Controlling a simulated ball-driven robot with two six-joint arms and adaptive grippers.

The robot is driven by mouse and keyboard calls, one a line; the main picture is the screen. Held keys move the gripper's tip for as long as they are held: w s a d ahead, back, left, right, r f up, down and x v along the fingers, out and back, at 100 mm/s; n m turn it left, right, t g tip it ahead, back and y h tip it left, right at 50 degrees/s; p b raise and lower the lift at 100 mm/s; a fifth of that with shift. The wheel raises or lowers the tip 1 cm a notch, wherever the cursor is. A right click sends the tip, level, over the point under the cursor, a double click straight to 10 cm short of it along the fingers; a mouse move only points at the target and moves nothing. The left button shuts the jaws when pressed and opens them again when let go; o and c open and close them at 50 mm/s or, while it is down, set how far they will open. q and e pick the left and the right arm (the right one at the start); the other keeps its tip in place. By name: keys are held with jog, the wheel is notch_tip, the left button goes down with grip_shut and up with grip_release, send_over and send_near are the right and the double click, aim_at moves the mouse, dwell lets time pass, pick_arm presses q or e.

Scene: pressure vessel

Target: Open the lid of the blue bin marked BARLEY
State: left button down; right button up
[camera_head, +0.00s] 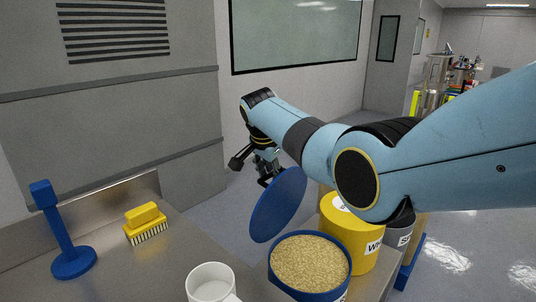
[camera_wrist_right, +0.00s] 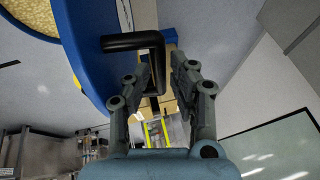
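The blue bin (camera_head: 349,275) stands at the front centre of the head view, full of pale grain. Only the edge of a white label shows, so BARLEY cannot be read. Its blue lid (camera_head: 278,207) is raised, tilted steeply up behind the bin's left side. In the right wrist view the lid (camera_wrist_right: 90,55) carries a black angled handle (camera_wrist_right: 130,42). My right gripper (camera_head: 268,181) is behind the lid; in the wrist view its fingers (camera_wrist_right: 161,75) stand either side of the handle's end with a gap showing. My left gripper is not in view.
On the steel table (camera_head: 120,275) are a blue stand (camera_head: 68,250), a yellow brush (camera_head: 145,222) and a white mug (camera_head: 207,273). Open floor lies at the right.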

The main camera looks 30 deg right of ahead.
jog(key=v, duration=1)
jog(key=shift+r, duration=0.15)
jog(key=shift+a, duration=0.1)
